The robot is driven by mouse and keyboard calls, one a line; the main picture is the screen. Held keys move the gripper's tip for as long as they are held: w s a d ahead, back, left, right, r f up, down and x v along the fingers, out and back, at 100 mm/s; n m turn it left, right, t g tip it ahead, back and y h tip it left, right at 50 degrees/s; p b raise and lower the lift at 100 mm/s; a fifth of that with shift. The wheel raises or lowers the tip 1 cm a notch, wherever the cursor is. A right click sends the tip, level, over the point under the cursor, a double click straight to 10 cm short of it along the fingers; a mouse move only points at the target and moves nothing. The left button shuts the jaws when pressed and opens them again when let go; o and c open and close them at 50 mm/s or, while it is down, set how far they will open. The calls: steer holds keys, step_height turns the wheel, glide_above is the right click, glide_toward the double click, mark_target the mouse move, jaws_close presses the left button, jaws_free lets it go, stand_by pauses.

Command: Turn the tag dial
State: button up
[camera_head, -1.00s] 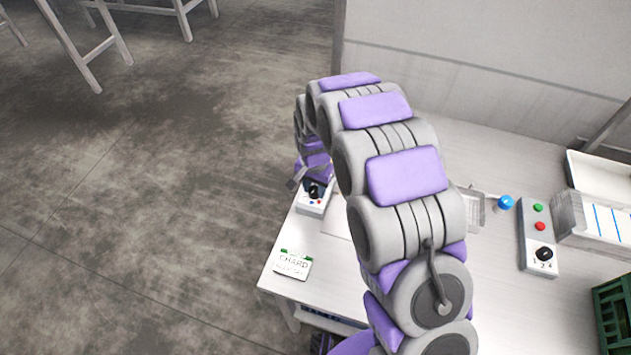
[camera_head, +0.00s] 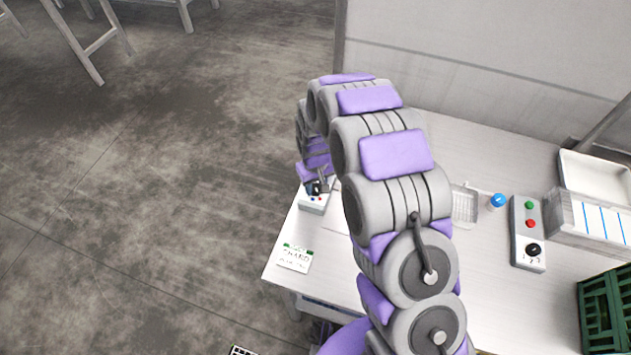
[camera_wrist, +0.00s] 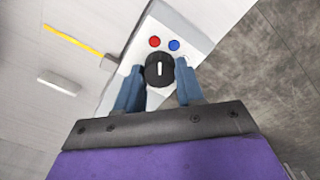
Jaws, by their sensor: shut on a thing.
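The tag dial is a round black knob (camera_wrist: 159,70) with a white pointer line, on a white control box (camera_head: 314,203) at the table's left edge. In the wrist view the pointer runs nearly along the picture's vertical. My gripper (camera_wrist: 158,76) is shut on the dial, one blue finger on each side of it. A red button (camera_wrist: 155,42) and a blue button (camera_wrist: 174,44) sit on the box beyond the dial. In the head view my gripper (camera_head: 314,188) is at the box and hides most of the dial.
A chard card (camera_head: 294,258) lies at the table's front left. A second box (camera_head: 528,235) with green and red buttons and a black dial stands at the right, near a blue-capped container (camera_head: 497,202), a white tray (camera_head: 597,180) and a green crate (camera_head: 606,310).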

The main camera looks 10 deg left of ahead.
mark_target(315, 187)
steer(key=shift+s+n+p, duration=0.1)
steer(key=shift+n+p, duration=0.2)
steer(key=shift+n, duration=0.9)
steer(key=o, duration=1)
steer(key=shift+o, duration=0.2)
step_height(315, 187, up, 17)
steer(key=p, duration=0.1)
steer(key=shift+r, duration=0.15)
